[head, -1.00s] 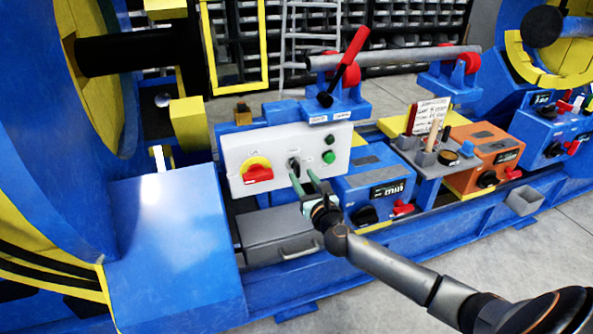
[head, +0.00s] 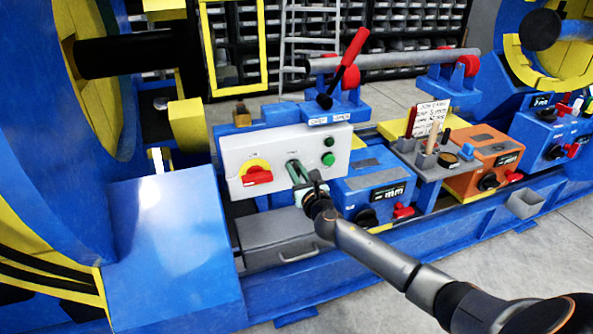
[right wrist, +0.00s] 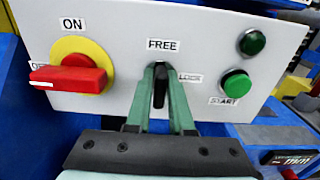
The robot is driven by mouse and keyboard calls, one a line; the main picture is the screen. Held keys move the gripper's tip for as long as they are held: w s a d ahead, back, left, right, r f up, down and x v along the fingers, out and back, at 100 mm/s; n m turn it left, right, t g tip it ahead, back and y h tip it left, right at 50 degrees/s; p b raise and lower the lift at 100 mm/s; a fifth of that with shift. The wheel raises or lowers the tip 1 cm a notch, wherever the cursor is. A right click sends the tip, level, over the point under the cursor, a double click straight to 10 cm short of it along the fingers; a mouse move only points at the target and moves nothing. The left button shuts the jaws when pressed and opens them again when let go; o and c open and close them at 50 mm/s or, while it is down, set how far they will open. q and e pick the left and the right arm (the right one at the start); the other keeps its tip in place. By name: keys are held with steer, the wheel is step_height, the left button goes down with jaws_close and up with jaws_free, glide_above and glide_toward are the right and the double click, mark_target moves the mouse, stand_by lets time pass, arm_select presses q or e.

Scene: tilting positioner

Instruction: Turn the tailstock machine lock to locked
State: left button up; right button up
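The machine lock is a black rotary knob (right wrist: 160,85) on the white control panel (right wrist: 110,22). It stands upright, in line with the FREE label (right wrist: 162,44) above it. The LOCK label (right wrist: 189,78) is to its right. My right gripper (head: 297,172) reaches the panel from the front. In the right wrist view its green fingers (right wrist: 160,92) lie on both sides of the knob and appear closed against it. In the head view the fingers mostly hide the knob. My left gripper is not in view.
A red switch on a yellow disc (right wrist: 75,73) is left of the knob. A green START button (right wrist: 236,84) and a dark green lamp (right wrist: 252,41) are on the right. Below the panel is a grey drawer box (head: 270,238); a blue unit (head: 372,180) stands at the right.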

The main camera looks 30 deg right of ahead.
jaws_close()
